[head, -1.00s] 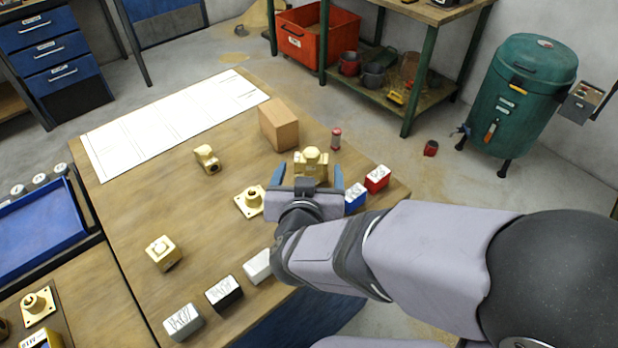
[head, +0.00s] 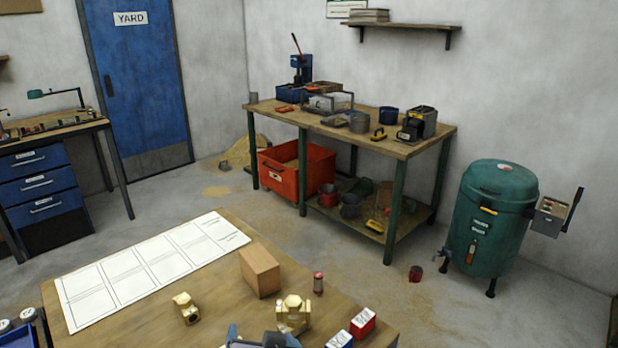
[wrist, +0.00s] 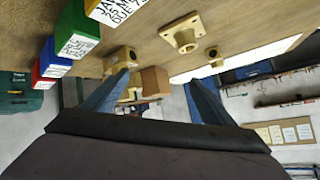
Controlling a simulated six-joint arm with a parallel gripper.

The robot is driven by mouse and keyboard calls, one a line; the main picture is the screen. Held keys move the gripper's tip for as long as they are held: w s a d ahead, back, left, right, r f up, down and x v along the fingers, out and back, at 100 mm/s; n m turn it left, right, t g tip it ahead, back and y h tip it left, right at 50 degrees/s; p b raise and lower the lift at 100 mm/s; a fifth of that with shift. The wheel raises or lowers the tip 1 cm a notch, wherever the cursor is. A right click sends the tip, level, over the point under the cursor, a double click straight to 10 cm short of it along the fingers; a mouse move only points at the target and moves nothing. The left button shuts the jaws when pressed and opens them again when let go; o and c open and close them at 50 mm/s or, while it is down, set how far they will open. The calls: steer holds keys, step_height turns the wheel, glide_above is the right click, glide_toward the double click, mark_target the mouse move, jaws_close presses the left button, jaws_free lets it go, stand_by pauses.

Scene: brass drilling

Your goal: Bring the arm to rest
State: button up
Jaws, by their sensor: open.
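My gripper (head: 262,341) shows only in part at the bottom edge of the head view. In the wrist view my gripper (wrist: 158,88) has its two blue fingers spread wide apart, with nothing held between them. A brass fitting (head: 293,315) stands on the bench just beyond the gripper in the head view. In the wrist view a brass fitting (wrist: 121,58) appears by the left finger; whether they touch I cannot tell. A smaller brass fitting (head: 186,309) sits further left. A flanged brass piece (wrist: 187,36) lies on the bench in the wrist view.
A brown block (head: 260,270), a small red-capped cylinder (head: 318,283), a red box (head: 363,322) and a blue box (head: 340,340) stand near the gripper. A white marked sheet (head: 150,268) covers the bench's far left. A green drum (head: 495,220) stands on the floor at right.

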steer(key=s+a+r+m+g+y+p, duration=0.1)
steer(key=s+g+p, duration=0.1)
steer(key=s, duration=0.3)
steer(key=s+a+r+g+y+p, duration=0.1)
steer(key=s+g, duration=0.4)
steer(key=s+a+r+m+g+y+p, duration=0.1)
steer(key=s+r+g+p, duration=0.1)
steer(key=s+g, duration=0.2)
steer(key=shift+s+m+p, duration=0.3)
steer(key=shift+s, duration=0.5)
steer(key=w+d+f+n+h, duration=0.1)
steer(key=d+f+h, duration=0.2)
steer(key=d, duration=1)
steer(key=w+d+f+n+h+b, duration=0.1)
steer(key=d+f, duration=0.5)
steer(key=d, duration=0.8)
steer(key=shift+n+t+h, duration=0.3)
steer(key=shift+n+h, duration=0.4)
steer(key=shift+h, duration=0.5)
